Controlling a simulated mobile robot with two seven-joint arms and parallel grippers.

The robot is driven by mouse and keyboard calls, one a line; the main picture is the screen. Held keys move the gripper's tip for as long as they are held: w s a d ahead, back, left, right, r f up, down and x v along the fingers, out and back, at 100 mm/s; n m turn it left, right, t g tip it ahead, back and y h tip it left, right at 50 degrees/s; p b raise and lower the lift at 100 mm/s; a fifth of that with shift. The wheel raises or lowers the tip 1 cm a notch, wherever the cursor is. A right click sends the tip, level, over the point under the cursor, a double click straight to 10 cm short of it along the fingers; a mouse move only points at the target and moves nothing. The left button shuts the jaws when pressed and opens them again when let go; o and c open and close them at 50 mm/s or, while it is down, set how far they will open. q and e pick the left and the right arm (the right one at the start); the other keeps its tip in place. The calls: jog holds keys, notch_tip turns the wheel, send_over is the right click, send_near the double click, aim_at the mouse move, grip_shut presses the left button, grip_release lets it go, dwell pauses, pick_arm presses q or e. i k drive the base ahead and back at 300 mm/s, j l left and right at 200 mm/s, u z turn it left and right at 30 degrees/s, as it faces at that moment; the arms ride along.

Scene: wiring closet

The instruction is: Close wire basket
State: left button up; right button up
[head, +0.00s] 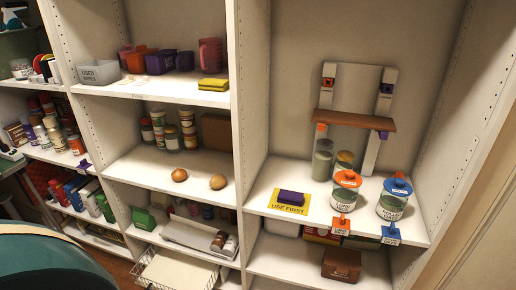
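A white wire basket (142,266) shows at the bottom of the head view, below the middle shelving column. It sticks out forward past the shelf above it, so it stands open. A pale flat surface shows inside it. Its lower front part is cut off by the bottom edge of the picture, and its rear is hidden under the shelf. Neither of my grippers is in view.
Above the basket, a shelf holds a white roll-like item (187,234), jars and a green box (143,218). A shelf upright (245,130) stands to the right. A brown box (341,264) sits low on the right. A dark teal rounded shape fills the lower left corner.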

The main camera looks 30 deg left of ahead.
aim_at(169, 269)
jog(key=u, duration=2)
jog(key=k+l+z, duration=0.15)
jog(key=l+z, duration=0.15)
jog(key=k+l+z, duration=0.1)
jog(key=l+z, duration=0.25)
jog(key=l, duration=0.15)
jog(key=i+j+z, duration=0.15)
jog(key=i+j, duration=0.4)
jog(key=i, duration=0.1)
